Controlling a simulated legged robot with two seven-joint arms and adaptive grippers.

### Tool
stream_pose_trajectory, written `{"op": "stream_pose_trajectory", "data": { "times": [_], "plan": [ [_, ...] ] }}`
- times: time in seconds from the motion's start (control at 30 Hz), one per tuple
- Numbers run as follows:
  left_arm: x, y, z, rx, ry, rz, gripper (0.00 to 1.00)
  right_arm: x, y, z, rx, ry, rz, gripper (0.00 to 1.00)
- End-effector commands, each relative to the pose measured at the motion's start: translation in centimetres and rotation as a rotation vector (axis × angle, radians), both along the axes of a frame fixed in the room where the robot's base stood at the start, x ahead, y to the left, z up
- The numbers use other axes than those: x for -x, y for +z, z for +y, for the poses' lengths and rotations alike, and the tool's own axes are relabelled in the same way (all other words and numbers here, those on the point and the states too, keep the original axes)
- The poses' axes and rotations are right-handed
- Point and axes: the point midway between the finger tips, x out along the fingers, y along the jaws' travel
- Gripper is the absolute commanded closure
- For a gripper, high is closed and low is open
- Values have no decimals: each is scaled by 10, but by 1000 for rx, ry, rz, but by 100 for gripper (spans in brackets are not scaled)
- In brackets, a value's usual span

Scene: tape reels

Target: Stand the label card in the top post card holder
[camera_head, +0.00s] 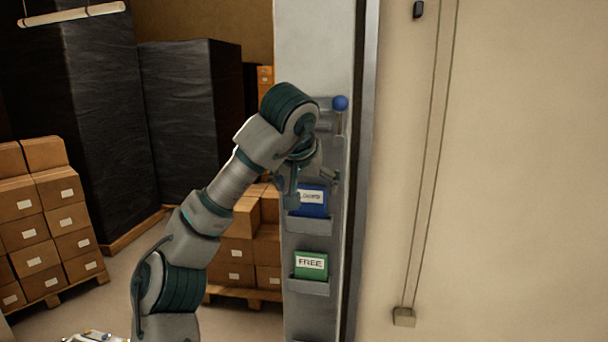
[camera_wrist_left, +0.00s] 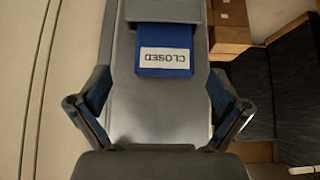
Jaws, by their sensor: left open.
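A blue label card (camera_head: 313,205) reading CLOSED stands in the upper of the two card holders (camera_head: 309,226) that I can see on the grey post. The arm partly covers it. In the left wrist view the blue card (camera_wrist_left: 163,65) appears upside down, with its edge inside the grey holder (camera_wrist_left: 165,12). A green card (camera_head: 311,265) reading FREE stands in the lower holder (camera_head: 307,287). My left gripper (camera_head: 294,192) is beside the post at the blue card. In the wrist view its fingers (camera_wrist_left: 160,112) are spread wide with nothing between them, apart from the card.
A blue ball knob (camera_head: 340,103) sticks out near the top of the post (camera_head: 312,50). Stacked cartons (camera_head: 45,225) and dark wrapped pallets (camera_head: 190,120) stand at the left and behind. The beige wall (camera_head: 510,180) on the right has a conduit.

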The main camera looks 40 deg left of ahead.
Motion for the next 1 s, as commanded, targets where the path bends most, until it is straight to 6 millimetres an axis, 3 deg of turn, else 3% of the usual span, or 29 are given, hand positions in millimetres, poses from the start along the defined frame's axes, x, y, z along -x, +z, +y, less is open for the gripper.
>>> {"op": "stream_pose_trajectory", "data": {
  "times": [0.1, 0.3, 0.67, 0.77, 0.83, 0.97, 1.0],
  "plan": [
    [14, 21, -8, -2, 1, -3, 0, 0, 0, -2, 3, 1, 0, 0],
    [26, 40, -15, 0, 1, 0, 0, 0, 0, -3, 3, 2, 0, 0],
    [23, 39, -20, 10, -6, 4, 0, 0, 0, -3, 3, 2, 0, 0],
    [-6, 19, -41, 71, -34, 10, 0, 0, 0, -3, 3, 2, 0, 0],
    [-42, -10, -69, 170, -63, 20, 0, 0, 0, -2, 3, 1, 0, 0],
    [-119, -94, -149, 499, -94, 82, 0, 2, 0, -1, 2, 1, 3, 0],
    [-139, -124, -177, 632, -84, 116, 0, 3, 0, 0, 1, 0, 4, 0]
  ]
}}
